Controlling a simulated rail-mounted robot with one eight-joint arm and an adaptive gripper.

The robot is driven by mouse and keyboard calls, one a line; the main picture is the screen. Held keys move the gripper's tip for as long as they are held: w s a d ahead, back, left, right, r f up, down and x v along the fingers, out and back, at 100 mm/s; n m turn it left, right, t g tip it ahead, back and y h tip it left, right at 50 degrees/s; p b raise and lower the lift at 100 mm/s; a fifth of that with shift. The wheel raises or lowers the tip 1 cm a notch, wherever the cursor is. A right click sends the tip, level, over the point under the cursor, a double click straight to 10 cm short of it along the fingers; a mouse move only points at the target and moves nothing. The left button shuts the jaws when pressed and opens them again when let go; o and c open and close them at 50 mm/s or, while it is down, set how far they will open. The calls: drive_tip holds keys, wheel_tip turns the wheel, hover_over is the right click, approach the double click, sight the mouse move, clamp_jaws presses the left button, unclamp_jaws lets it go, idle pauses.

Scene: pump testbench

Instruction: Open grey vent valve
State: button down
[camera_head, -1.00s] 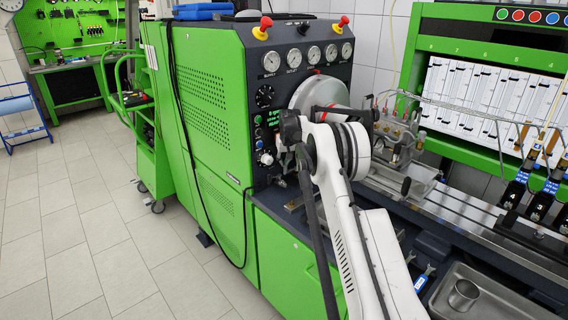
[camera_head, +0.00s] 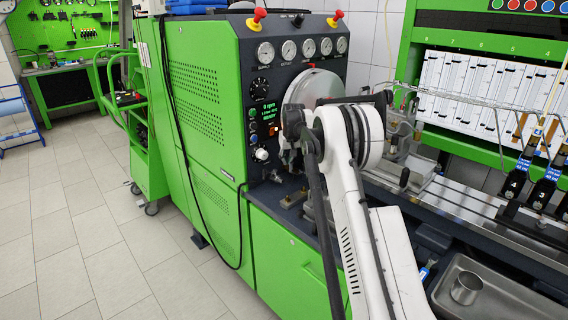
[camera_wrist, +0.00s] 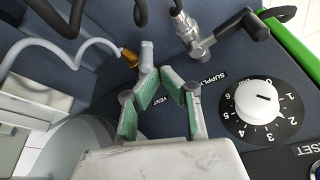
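In the wrist view, the VENT label (camera_wrist: 155,100) on the dark panel shows between my fingers. A short grey handle (camera_wrist: 147,53) stands just beyond my left fingertip, beside a brass hose fitting (camera_wrist: 129,58); whether they touch, I cannot tell. My gripper (camera_wrist: 160,73) has green pads, and its fingertips nearly meet with nothing seen between them. In the head view, my gripper is hidden behind my white arm, near the front of the green test bench (camera_head: 210,110).
A metal supply valve (camera_wrist: 187,30) with a black lever (camera_wrist: 242,25) is to the right of my fingertips. A white numbered dial (camera_wrist: 257,102) is further right. A grey hose (camera_wrist: 60,45) crosses the left. A metal cup (camera_head: 466,288) stands in a tray.

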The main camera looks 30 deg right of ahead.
drive_tip(key=shift+s+d+f+b, duration=0.15)
drive_tip(key=shift+s+d+b, duration=0.1)
drive_tip(key=shift+s+b, duration=0.1)
drive_tip(key=shift+s+d, duration=0.2)
idle(0.5)
drive_tip(key=shift+r, duration=0.45)
drive_tip(key=v, duration=1.1)
drive_tip(key=shift+r, duration=0.15)
drive_tip(key=shift+d, duration=0.1)
